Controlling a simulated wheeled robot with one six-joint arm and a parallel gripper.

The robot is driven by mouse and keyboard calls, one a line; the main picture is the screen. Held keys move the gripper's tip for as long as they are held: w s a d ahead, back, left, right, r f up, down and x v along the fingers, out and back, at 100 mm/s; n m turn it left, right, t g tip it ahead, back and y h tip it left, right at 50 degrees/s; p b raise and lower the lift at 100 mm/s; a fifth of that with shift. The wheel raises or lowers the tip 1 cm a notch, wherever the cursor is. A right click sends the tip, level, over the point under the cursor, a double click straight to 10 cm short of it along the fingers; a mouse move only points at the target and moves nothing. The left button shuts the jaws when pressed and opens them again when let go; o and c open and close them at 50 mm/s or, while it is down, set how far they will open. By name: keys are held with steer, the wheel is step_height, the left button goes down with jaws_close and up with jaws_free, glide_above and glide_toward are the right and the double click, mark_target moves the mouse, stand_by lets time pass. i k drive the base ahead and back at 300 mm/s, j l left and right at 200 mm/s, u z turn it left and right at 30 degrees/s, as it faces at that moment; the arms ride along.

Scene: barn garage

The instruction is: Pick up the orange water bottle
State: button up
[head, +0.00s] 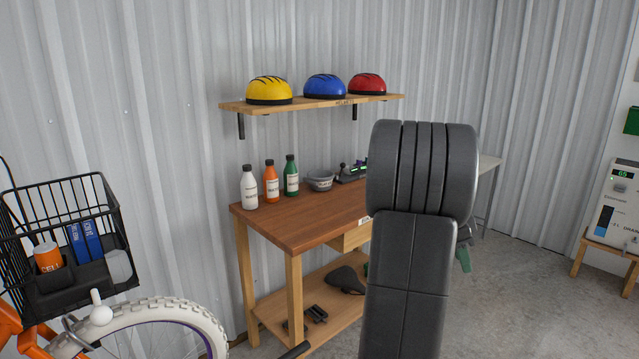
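The orange water bottle (271,187) stands upright on the wooden workbench (310,226), near its back left. It has a dark cap and a pale label. A white bottle (249,188) stands to its left and a green bottle (291,178) to its right, both upright with dark caps. My own dark arm link fills the right middle of the view and hides the right part of the bench. My gripper is not in view, so its state and its place relative to the bottle do not show.
A grey bowl (320,181) sits right of the bottles. A wall shelf (310,105) with yellow, blue and red helmets hangs above. A bicycle wheel (150,322) and black basket (62,232) are at the left front. The benchtop before the bottles is clear.

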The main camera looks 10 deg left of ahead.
mark_target(270, 178)
steer(key=i+l+z, duration=0.8)
steer(key=i+z, duration=0.15)
steer(key=i, duration=0.3)
steer(key=i+u, duration=0.6)
steer(key=u, duration=0.2)
steer(key=i+l+u, duration=0.25)
steer(key=u, duration=0.2)
steer(key=i+u, duration=0.15)
steer(key=u, duration=0.3)
steer(key=i+u, duration=0.2)
steer(key=u, duration=0.3)
steer(key=i+u, duration=0.15)
steer(key=u, duration=0.3)
steer(key=i+l+u, duration=0.1)
steer(key=u, duration=0.4)
steer(key=i+l+u, duration=0.15)
steer(key=i+u, duration=0.3)
steer(key=i+l+u, duration=0.4)
steer(key=j, duration=0.1)
